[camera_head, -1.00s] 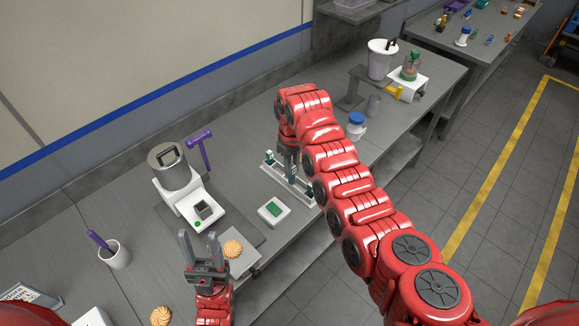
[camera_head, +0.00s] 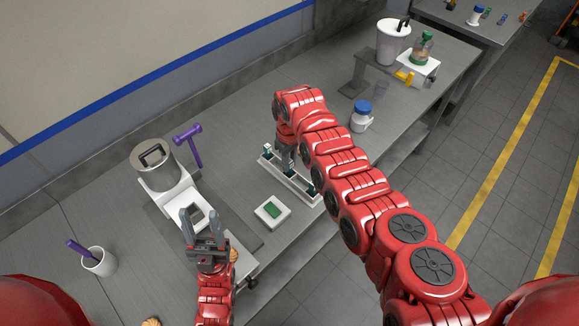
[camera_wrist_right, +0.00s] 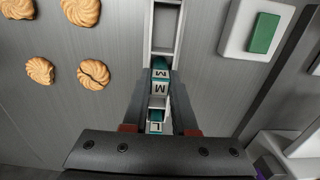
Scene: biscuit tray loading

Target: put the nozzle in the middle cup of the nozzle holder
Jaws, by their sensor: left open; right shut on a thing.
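In the right wrist view my right gripper (camera_wrist_right: 161,92) is shut on a small teal and white piece marked M, the nozzle (camera_wrist_right: 157,88). My left gripper (camera_head: 204,212) is open and empty.
A white box with a green top (camera_head: 272,212) lies close beside the holder. A white machine with a metal pot (camera_head: 158,170) and a purple hammer-like tool (camera_head: 190,143) stand left. A blue-capped jar (camera_head: 361,118) stands right. Several biscuits (camera_wrist_right: 93,74) show in the wrist view.

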